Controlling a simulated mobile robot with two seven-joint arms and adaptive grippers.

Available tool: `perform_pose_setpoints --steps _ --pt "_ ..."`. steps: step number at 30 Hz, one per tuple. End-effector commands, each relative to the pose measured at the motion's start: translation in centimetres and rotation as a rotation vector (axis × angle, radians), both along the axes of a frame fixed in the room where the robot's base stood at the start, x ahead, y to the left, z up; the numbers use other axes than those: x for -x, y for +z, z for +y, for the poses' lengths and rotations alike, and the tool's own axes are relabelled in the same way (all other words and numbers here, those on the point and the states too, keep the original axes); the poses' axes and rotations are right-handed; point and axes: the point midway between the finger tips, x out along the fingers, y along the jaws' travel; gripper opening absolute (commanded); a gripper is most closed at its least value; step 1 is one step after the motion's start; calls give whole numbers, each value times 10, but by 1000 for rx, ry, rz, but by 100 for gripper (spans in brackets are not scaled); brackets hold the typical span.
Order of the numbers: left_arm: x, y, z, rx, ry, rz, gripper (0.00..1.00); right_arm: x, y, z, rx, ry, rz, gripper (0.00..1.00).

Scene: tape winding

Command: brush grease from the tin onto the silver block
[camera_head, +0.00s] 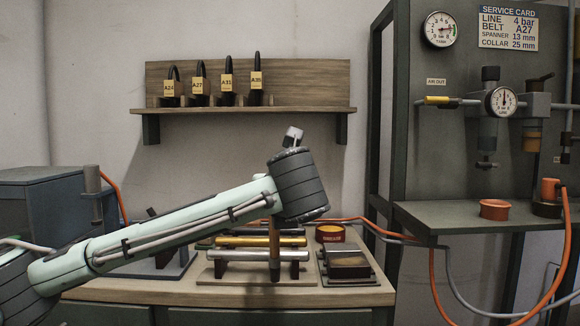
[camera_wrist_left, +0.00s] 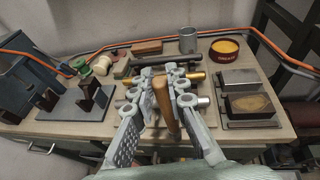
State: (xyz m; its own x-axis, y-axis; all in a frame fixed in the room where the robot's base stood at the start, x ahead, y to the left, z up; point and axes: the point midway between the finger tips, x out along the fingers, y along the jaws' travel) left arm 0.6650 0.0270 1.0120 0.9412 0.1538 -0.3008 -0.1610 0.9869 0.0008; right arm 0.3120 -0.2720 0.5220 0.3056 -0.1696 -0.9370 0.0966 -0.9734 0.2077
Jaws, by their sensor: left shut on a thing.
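The red grease tin (camera_head: 330,233) with yellow grease stands at the back right of the bench; it also shows in the left wrist view (camera_wrist_left: 224,48). A silver-grey block (camera_wrist_left: 230,78) sits on the right behind a dark block with a brown top (camera_wrist_left: 250,105). My left gripper (camera_wrist_left: 168,90) is shut on an upright brown wooden handle (camera_wrist_left: 165,106), apparently the brush, which hangs below my left wrist in the head view (camera_head: 274,250). It is in front of the metal rods, left of the blocks and tin. The bristles cannot be made out. My right gripper is not in view.
A gold rod (camera_head: 262,241) and a silver rod (camera_head: 240,254) lie on a stand near the handle. A grey cup (camera_wrist_left: 187,40) stands left of the tin. Orange hose (camera_wrist_left: 270,45) runs along the back. A shelf with tagged belts (camera_head: 228,85) hangs above.

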Motion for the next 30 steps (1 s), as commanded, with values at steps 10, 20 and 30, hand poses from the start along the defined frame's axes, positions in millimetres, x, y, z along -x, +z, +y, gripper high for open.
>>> perform_pose_setpoints --steps 10,20,30 --pt "79 -147 76 -4 -70 12 0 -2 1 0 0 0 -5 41" --pt "137 -254 129 -2 -127 8 0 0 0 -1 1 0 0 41" --pt "168 -311 152 8 -171 3 0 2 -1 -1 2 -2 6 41"
